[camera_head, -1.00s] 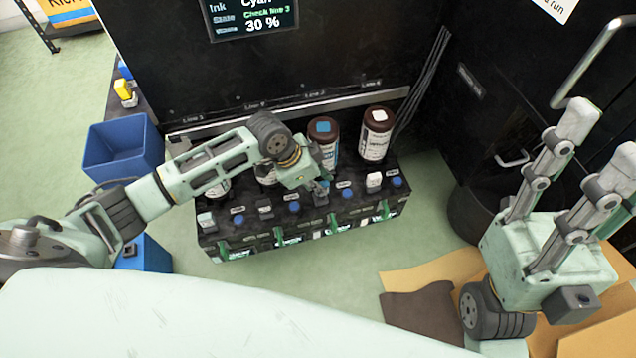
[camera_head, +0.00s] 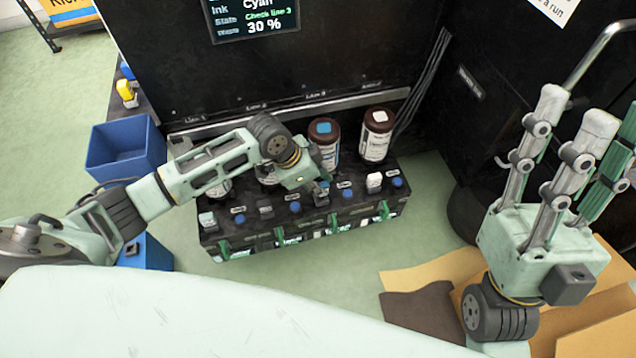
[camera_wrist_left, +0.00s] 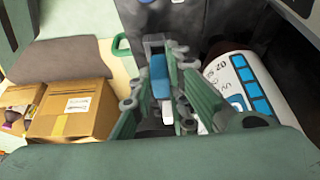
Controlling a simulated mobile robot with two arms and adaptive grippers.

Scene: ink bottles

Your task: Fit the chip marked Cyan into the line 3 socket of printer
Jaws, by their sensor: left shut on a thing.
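My left gripper (camera_head: 320,192) is low over the front ledge of the printer's ink unit (camera_head: 350,212), in front of the bottle with a blue-marked cap (camera_head: 324,148). In the left wrist view its fingers (camera_wrist_left: 165,105) are closed around a small piece with blue and white parts (camera_wrist_left: 160,75), probably the chip; its marking cannot be read. The fingers and wrist hide the line 3 socket, so I cannot tell whether the chip is seated. My right gripper (camera_head: 580,140) is empty at the right, its fingers pointing up and spread apart.
The printer screen (camera_head: 252,18) reads Cyan, Check line 3, 30 %. A bottle with a white-marked cap (camera_head: 376,138) stands right of the blue-marked one. Other chips and blue knobs line the ledge. A blue bin (camera_head: 125,150) stands left; an open cardboard box (camera_head: 430,272) lies lower right.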

